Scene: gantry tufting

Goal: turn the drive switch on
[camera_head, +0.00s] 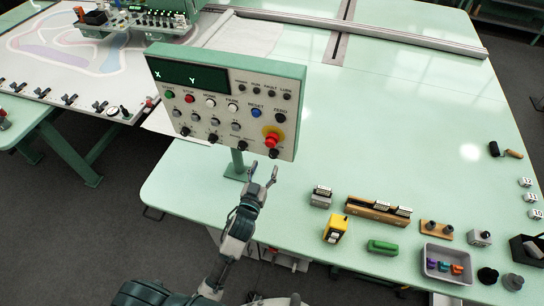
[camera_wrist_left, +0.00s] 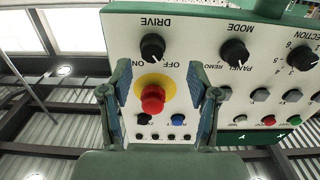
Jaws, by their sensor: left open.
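The control panel (camera_head: 225,105) stands on a post at the table's edge. The drive switch (camera_head: 274,153) is a black rotary knob at the panel's lower right, under the red emergency stop (camera_head: 271,140). In the left wrist view the panel is upside down. My left gripper (camera_head: 264,171) is open and empty, just below the panel's lower right corner. In the wrist view its fingers (camera_wrist_left: 158,97) straddle the red stop button in the picture, apart from the switch. My right gripper is not in view.
The mode knob (camera_wrist_left: 234,53) is beside the drive switch, in a row of similar knobs. The pale green table (camera_head: 400,130) is largely clear behind the panel. A yellow device (camera_head: 336,229), a green block (camera_head: 382,247) and a grey tray (camera_head: 447,274) lie along its front edge.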

